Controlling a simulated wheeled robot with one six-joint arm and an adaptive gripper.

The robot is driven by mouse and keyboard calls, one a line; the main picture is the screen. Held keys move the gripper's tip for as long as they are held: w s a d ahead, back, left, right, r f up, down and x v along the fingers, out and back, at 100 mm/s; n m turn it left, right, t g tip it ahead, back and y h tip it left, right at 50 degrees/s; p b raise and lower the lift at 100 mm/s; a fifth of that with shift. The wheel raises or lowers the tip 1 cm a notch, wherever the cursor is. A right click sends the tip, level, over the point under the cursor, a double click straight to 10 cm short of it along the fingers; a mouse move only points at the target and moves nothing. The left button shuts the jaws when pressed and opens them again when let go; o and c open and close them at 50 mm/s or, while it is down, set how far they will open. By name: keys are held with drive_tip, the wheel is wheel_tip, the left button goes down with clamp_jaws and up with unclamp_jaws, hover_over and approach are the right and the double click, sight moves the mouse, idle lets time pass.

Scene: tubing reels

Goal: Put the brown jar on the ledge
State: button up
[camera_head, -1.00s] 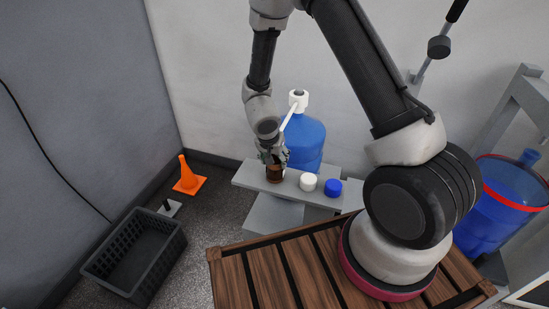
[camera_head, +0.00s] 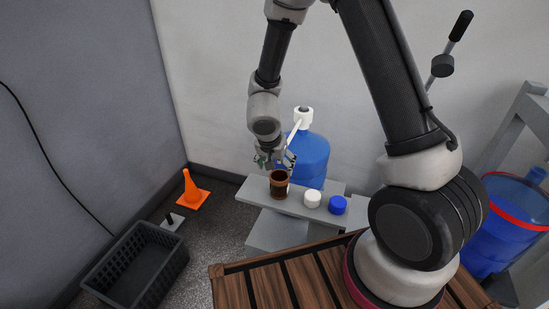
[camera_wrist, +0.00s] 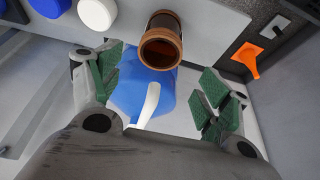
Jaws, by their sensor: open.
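The brown jar (camera_head: 279,185) stands upright and open-topped on the grey ledge (camera_head: 255,191), near the ledge's left end. In the wrist view the jar (camera_wrist: 161,45) shows ahead of the fingers, at the upper middle. My gripper (camera_head: 274,160) is just above and behind the jar. In the wrist view its green-padded fingers (camera_wrist: 160,90) are spread wide with nothing between them, and the jar appears clear of both.
A white lid (camera_head: 312,200) and a blue lid (camera_head: 338,205) sit on the ledge right of the jar. A blue water bottle with a white pump (camera_head: 312,160) stands behind. An orange cone (camera_head: 192,190) and a black crate (camera_head: 135,265) are on the floor at left.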

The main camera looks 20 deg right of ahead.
wheel_tip(320, 180, up, 25)
drive_tip(key=s+n+t+y, duration=0.1)
drive_tip(key=n+t+y, duration=0.4)
drive_tip(key=y, duration=0.2)
drive_tip(key=s+d+r+n+g+h, duration=0.1)
drive_tip(key=s+d+r+g+h, duration=0.1)
drive_tip(key=s+d, duration=0.6)
drive_tip(key=s+d+r+n+g+h, duration=0.1)
drive_tip(key=s+d+r+g+h, duration=0.1)
drive_tip(key=s+d, duration=0.6)
drive_tip(key=s+r, duration=0.1)
drive_tip(key=s, duration=0.6)
drive_tip(key=shift+d+r+g, duration=0.3)
drive_tip(key=shift+r, duration=0.1)
